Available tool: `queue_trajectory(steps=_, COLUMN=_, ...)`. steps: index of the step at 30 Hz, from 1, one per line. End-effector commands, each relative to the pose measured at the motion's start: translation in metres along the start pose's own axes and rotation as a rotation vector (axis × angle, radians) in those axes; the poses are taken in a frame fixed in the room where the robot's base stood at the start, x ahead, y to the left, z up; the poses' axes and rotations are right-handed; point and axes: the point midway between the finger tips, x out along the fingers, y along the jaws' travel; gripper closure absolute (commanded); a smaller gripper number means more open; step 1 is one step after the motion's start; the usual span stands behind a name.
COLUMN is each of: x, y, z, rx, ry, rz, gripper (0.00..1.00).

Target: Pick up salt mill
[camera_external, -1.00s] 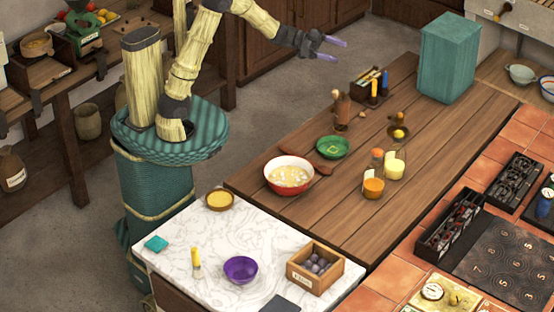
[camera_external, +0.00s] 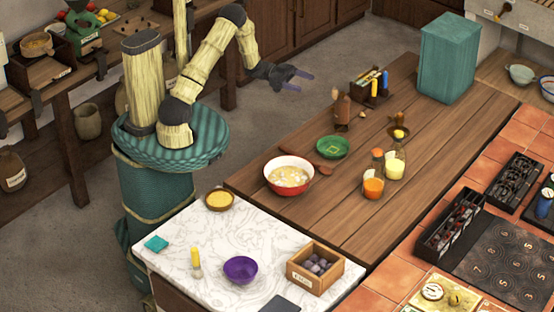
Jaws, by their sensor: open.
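A brown, upright, mill-shaped object (camera_external: 342,108) stands on the wooden table, near the dark rack; it looks most like the salt mill, but it is too small to be sure. My gripper (camera_external: 305,81) is in the air to the left of it in the picture, apart from it. Its two purple fingers are spread, with nothing between them. The arm reaches out from my column on the left, bent at the elbow.
On the wooden table (camera_external: 440,118) are a red bowl (camera_external: 290,188), a green dish (camera_external: 332,147), an orange-filled jar (camera_external: 373,188), a pale yellow jar (camera_external: 395,168) and a tall teal box (camera_external: 447,58). The marble counter (camera_external: 180,215) holds a purple bowl (camera_external: 240,270) and a wooden crate (camera_external: 314,281).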

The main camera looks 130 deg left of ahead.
Motion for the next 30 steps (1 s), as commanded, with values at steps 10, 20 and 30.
queue_trajectory(steps=10, x=0.001, y=0.001, z=0.034, rx=0.003, ry=0.0, rz=0.001, gripper=0.24)
queue_trajectory(steps=20, x=0.017, y=0.001, z=0.033, rx=0.003, ry=0.001, rz=0.002, gripper=0.24)
queue_trajectory(steps=30, x=0.077, y=0.002, z=0.032, rx=0.002, ry=0.002, rz=0.003, gripper=0.24)
